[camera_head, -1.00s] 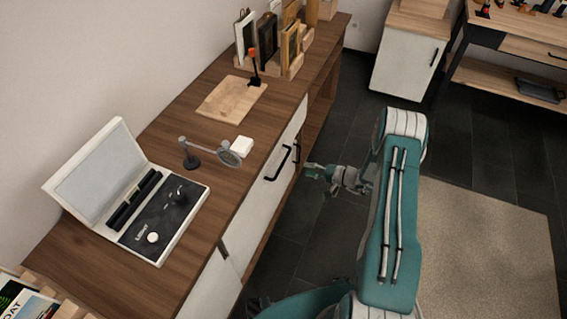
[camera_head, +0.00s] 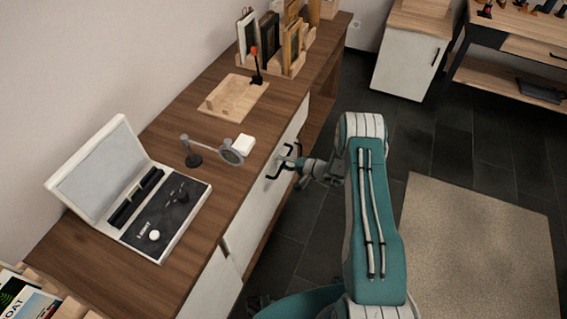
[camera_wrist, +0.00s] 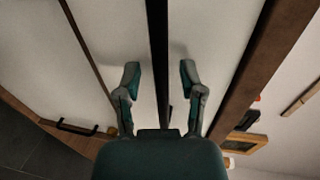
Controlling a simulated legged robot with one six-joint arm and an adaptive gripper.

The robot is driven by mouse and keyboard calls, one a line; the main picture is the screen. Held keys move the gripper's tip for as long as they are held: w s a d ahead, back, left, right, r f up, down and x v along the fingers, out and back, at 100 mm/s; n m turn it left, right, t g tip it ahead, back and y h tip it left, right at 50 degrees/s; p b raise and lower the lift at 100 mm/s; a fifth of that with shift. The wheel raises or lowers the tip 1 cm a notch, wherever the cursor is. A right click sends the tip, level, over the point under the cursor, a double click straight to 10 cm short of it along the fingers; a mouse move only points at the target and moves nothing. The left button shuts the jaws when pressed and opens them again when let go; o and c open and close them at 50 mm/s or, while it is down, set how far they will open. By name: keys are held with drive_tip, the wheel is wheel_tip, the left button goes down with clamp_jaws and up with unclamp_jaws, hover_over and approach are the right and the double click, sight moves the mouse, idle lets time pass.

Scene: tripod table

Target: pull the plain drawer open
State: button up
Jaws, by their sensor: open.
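The cabinet has a white drawer front (camera_head: 256,208) with a black bar handle (camera_head: 272,172) in the head view. My gripper (camera_head: 291,163) is at the cabinet front by the handles and partly overlaps them in that view. In the wrist view my gripper (camera_wrist: 160,78) is open, with one finger on each side of a black bar handle (camera_wrist: 158,30). A gap shows between the bar and each finger. The white front (camera_wrist: 215,35) fills the area behind the fingers. A second black handle (camera_wrist: 77,127) shows at the lower left of the wrist view.
On the wooden top (camera_head: 187,260) are an open case (camera_head: 150,215), a magnifier (camera_head: 231,156), a wooden tray (camera_head: 236,97) and a rack of frames (camera_head: 290,65). Dark floor and a beige rug (camera_head: 480,245) lie to the right of my arm.

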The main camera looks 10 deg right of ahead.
clamp_jaws()
drive_tip(key=f+v, duration=0.2)
drive_tip(key=v, duration=1.1)
drive_tip(key=s+f+v, duration=0.1)
drive_tip(key=f+v, duration=0.2)
drive_tip(key=v, duration=1.1)
drive_tip(key=shift+d+f, duration=0.45)
drive_tip(key=shift+d, duration=0.15)
unclamp_jaws()
drive_tip(key=shift+d+r, duration=0.1)
